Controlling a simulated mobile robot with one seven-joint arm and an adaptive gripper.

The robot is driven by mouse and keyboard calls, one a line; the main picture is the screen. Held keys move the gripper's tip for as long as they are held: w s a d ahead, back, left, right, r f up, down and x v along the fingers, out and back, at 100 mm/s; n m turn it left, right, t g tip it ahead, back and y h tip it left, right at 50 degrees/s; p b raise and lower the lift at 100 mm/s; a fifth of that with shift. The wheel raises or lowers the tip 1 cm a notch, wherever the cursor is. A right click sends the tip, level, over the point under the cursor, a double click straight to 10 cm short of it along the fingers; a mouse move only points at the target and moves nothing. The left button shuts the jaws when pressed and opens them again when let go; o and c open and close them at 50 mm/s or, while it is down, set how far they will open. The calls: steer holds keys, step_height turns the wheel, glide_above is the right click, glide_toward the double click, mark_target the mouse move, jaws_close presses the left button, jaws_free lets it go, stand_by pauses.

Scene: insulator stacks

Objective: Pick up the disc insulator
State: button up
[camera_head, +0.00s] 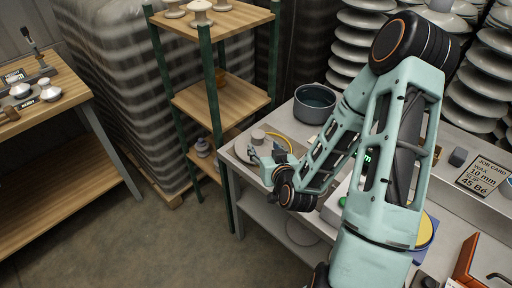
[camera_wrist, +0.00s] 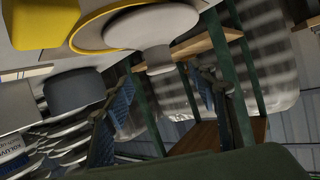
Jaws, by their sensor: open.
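A pale grey-white disc insulator (camera_wrist: 150,27) with a short stem shows at the top of the wrist view, in front of a yellow ring (camera_wrist: 88,38). In the head view a pale disc (camera_head: 241,149) lies at the bench's left end, partly hidden by my gripper (camera_head: 266,154). My gripper is just above that end of the bench, close to the disc. In the wrist view its two blue-padded fingers (camera_wrist: 162,105) are spread apart with nothing between them. The disc lies beyond the fingertips, outside the gap.
A dark pot (camera_head: 314,103) stands on the bench (camera_head: 446,157) behind my gripper; it shows in the wrist view too (camera_wrist: 74,90). A green-post shelf (camera_head: 232,96) rises close to the left. Several insulator stacks (camera_head: 355,45) stand behind. A wooden table (camera_head: 70,120) is far left.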

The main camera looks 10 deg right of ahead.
mark_target(258, 140)
steer(key=shift+w+a+f+b, duration=0.1)
steer(key=shift+w+f+b, duration=0.7)
steer(key=shift+b, duration=1.95)
steer(key=shift+w+a+p, duration=0.1)
steer(key=shift+w+p, duration=0.25)
steer(key=shift+w, duration=0.75)
steer(key=shift+d+x, duration=0.2)
steer(key=shift+x, duration=2.75)
steer(key=shift+f, duration=0.1)
steer(key=shift+c, duration=0.4)
jaws_close()
steer(key=shift+w, duration=0.1)
